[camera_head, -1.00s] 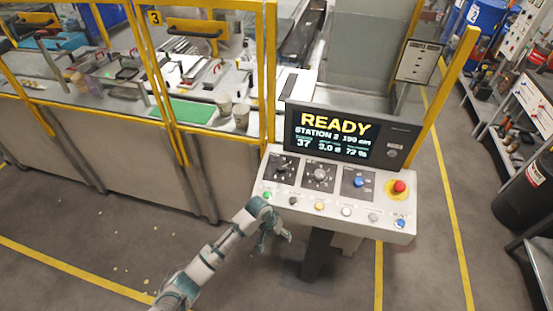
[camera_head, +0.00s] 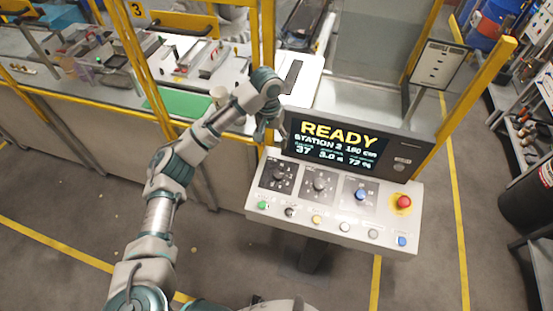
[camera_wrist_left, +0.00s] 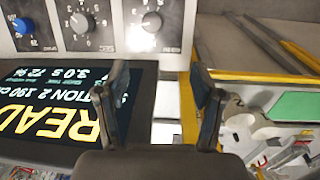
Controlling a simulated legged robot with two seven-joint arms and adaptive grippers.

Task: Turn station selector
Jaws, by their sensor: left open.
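The slanted control console (camera_head: 335,225) carries a dark left dial (camera_head: 281,175), a grey middle dial (camera_head: 319,185) and a blue knob (camera_head: 361,195). Their labels are too small to tell which is the station selector. The screen (camera_head: 333,145) reads READY and STATION 2. My left gripper (camera_head: 268,132) is at the screen's left edge, above and behind the dials, touching none of them. In the left wrist view its two fingers (camera_wrist_left: 160,85) are apart and empty. That view, upside down, shows the left dial (camera_wrist_left: 151,21), middle dial (camera_wrist_left: 82,22) and blue knob (camera_wrist_left: 22,25).
A red emergency button (camera_head: 404,202) stands at the console's right. Several small push buttons line its front edge, with a green one (camera_head: 263,205) at the left. A yellow guard post (camera_head: 268,40) rises behind my left gripper. The floor in front is open.

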